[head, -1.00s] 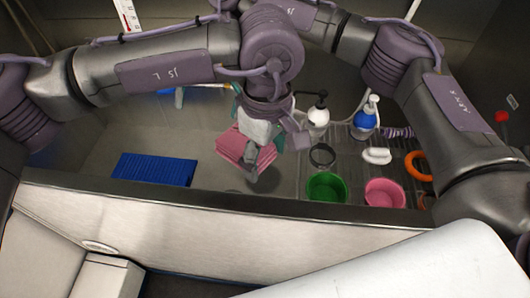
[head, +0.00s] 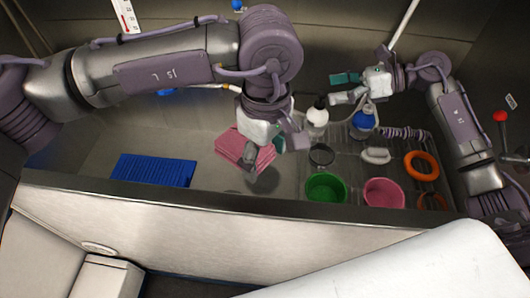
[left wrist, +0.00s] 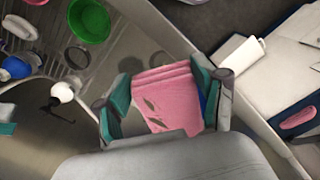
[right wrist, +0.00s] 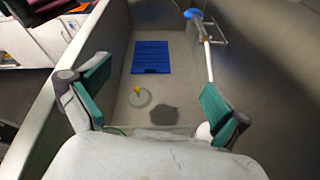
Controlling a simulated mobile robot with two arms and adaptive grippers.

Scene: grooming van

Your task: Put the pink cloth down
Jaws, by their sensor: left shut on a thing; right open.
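The pink cloth (head: 232,146), a folded stack, is in my left gripper (head: 262,154), above the tub floor in the head view. In the left wrist view the cloth (left wrist: 165,92) sits between the two teal pads of my left gripper (left wrist: 160,100), which is shut on it. A dark shadow lies on the tub floor near it. My right gripper (head: 346,88) is open and empty, behind the bottles at the back right. In the right wrist view its fingers (right wrist: 155,95) are wide apart with nothing between them.
A blue mat (head: 153,170) lies in the tub's left part. On the rack at right stand a green bowl (head: 326,188), a pink bowl (head: 384,193), a white bottle (head: 317,119), a blue bottle (head: 363,124) and an orange ring (head: 421,165). The tub's front wall (head: 200,208) runs across.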

